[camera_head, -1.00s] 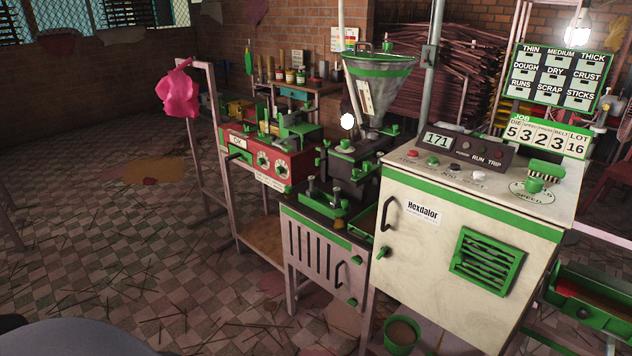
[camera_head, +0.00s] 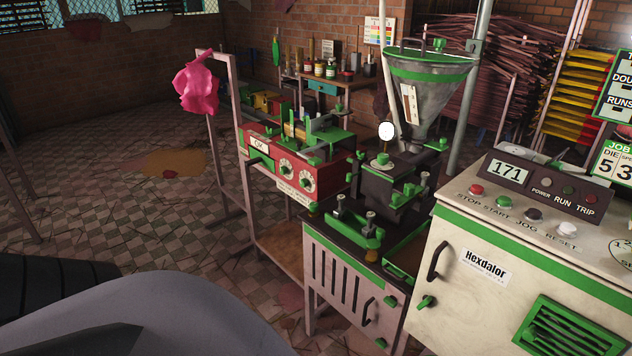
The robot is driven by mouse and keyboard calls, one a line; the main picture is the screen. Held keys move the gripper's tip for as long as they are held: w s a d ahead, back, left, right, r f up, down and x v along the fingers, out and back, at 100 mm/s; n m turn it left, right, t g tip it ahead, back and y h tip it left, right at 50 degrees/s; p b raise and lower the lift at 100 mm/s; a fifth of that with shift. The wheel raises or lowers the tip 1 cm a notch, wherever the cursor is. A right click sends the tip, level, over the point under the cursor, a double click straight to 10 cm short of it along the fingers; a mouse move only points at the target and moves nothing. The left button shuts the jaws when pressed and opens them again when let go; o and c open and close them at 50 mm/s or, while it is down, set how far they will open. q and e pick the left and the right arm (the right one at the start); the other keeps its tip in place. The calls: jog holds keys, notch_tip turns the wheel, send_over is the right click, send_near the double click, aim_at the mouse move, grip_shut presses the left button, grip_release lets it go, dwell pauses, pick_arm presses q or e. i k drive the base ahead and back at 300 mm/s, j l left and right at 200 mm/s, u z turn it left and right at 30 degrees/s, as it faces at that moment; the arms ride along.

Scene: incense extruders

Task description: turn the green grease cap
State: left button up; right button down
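The extruder (camera_head: 375,187) is a dark machine body with a grey funnel hopper (camera_head: 430,90) banded in green above it. Neither of my grippers shows in the head view.
A white Hexdalor cabinet (camera_head: 465,310) with buttons stands at the right. A red machine (camera_head: 300,180) sits on a stand left of the extruder. A pink cloth (camera_head: 197,82) hangs from a post. The tiled floor at left is mostly open, with scattered sticks.

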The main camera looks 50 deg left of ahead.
aim_at(313, 207)
jog(key=i+j+z, duration=0.2)
jog(key=j, duration=1.15)
jog(key=j+z, duration=0.2)
jog(key=j, duration=1.1)
